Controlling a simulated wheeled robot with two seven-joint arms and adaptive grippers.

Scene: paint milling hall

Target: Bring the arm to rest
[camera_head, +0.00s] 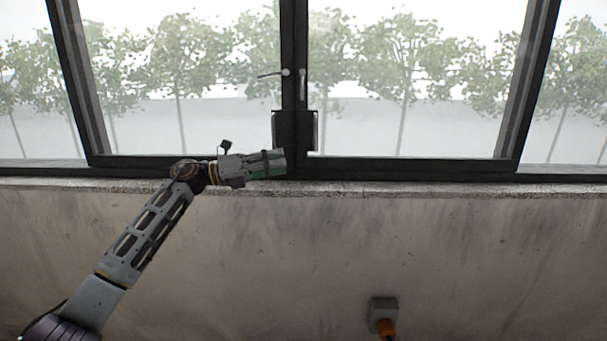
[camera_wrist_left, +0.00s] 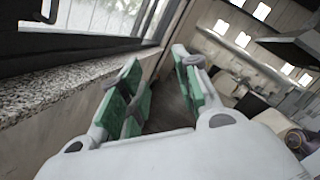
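My left gripper (camera_head: 272,163) is raised in front of the window, at the height of the sill, with its fingers pointing right in the head view. In the left wrist view its two green-padded fingers (camera_wrist_left: 158,78) stand apart with an empty gap between them. It holds nothing. My left arm comes up from the lower left, bent at the wrist. My right arm and gripper are not in view.
The dark-framed window has a left handle (camera_head: 272,74) lying sideways and a right handle (camera_head: 302,86) hanging down. A stone sill (camera_head: 420,188) runs below it. A grey box with an orange part (camera_head: 384,312) is on the wall. Blurred equipment shows right in the wrist view.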

